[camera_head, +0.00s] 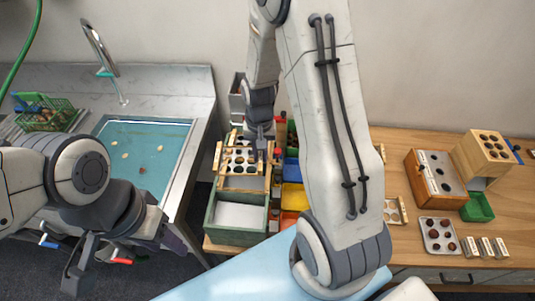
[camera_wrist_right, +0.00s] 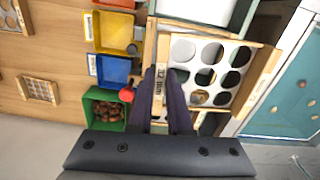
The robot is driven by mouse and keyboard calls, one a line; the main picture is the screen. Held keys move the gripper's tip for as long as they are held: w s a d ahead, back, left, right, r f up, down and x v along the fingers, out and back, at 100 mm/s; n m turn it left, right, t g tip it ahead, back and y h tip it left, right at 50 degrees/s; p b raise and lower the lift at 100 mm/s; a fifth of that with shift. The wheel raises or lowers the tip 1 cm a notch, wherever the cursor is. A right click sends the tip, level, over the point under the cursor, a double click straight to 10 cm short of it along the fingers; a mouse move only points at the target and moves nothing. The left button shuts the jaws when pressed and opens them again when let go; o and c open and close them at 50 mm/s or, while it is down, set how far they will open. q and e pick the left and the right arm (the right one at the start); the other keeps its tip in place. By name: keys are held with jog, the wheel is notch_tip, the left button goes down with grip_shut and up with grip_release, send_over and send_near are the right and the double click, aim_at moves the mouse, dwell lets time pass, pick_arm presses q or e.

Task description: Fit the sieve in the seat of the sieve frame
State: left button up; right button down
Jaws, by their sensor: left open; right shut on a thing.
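The sieve (camera_wrist_right: 212,64) is a pale plate with round holes and a wooden edge marked "mm". It also shows in the head view (camera_head: 240,169), over the wooden sieve frame (camera_head: 219,157) above the green box. My right gripper (camera_wrist_right: 164,74) is shut on the sieve's labelled wooden edge (camera_wrist_right: 158,95); in the head view it is partly hidden by my arm. In the wrist view the sieve lies between the frame's wooden rails (camera_wrist_right: 266,75), slightly turned in the picture. I cannot tell whether it rests fully in the seat. My left gripper (camera_head: 122,252) is open and empty, at the lower left.
Blue (camera_wrist_right: 112,70), yellow (camera_wrist_right: 116,32) and green (camera_wrist_right: 90,106) bins stand beside the frame, the green one holding chestnuts. The sink (camera_head: 183,165) is left of the box. A wooden rack (camera_head: 424,180) and a tray (camera_head: 427,225) stand on the right-hand table.

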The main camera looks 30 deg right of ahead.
notch_tip(320, 180, down, 6)
jog(key=d+b, duration=0.1)
jog(key=b, duration=0.4)
jog(key=shift+m, duration=0.4)
jog(key=shift+s+f+b, duration=0.2)
jog(key=shift+f+b, duration=0.15)
jog(key=shift+f, duration=0.35)
dwell(0.7)
jog(key=c, duration=0.5)
grip_release()
jog(key=shift+r, duration=0.1)
